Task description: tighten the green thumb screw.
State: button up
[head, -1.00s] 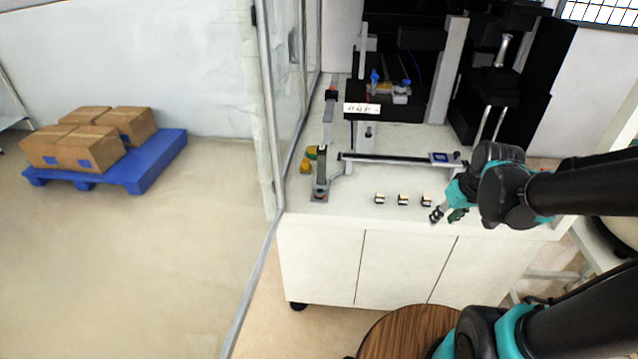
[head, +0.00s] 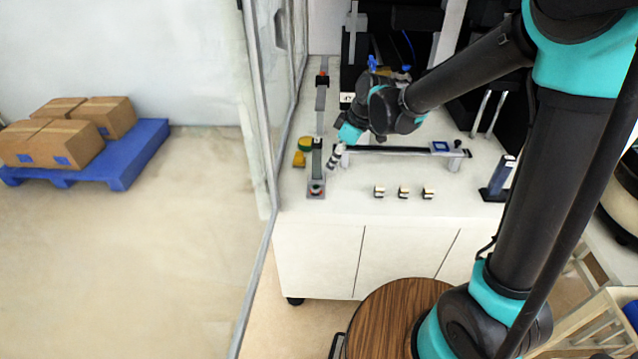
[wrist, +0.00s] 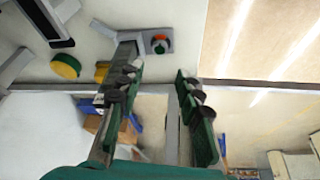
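In the wrist view a small round knob, orange-red with a green part (wrist: 160,44), sits on a grey base plate near the table edge. I take the green part to be the thumb screw, but it is too small to be sure. My gripper (head: 334,161) is just right of that post, above the table. In the wrist view my gripper (wrist: 160,82) has its two green-padded fingers apart, with nothing between them; the knob is beyond the tips.
A green-and-yellow round piece (wrist: 65,66) and a yellow piece (head: 299,160) lie left of the post. Several small blocks (head: 403,192) stand near the front edge. A glass partition (head: 262,120) stands left.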

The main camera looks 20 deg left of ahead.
aim_at(317, 187)
jog(key=x, duration=1.1)
jog(key=shift+s+f, duration=0.1)
jog(key=shift+f, duration=0.3)
grip_shut()
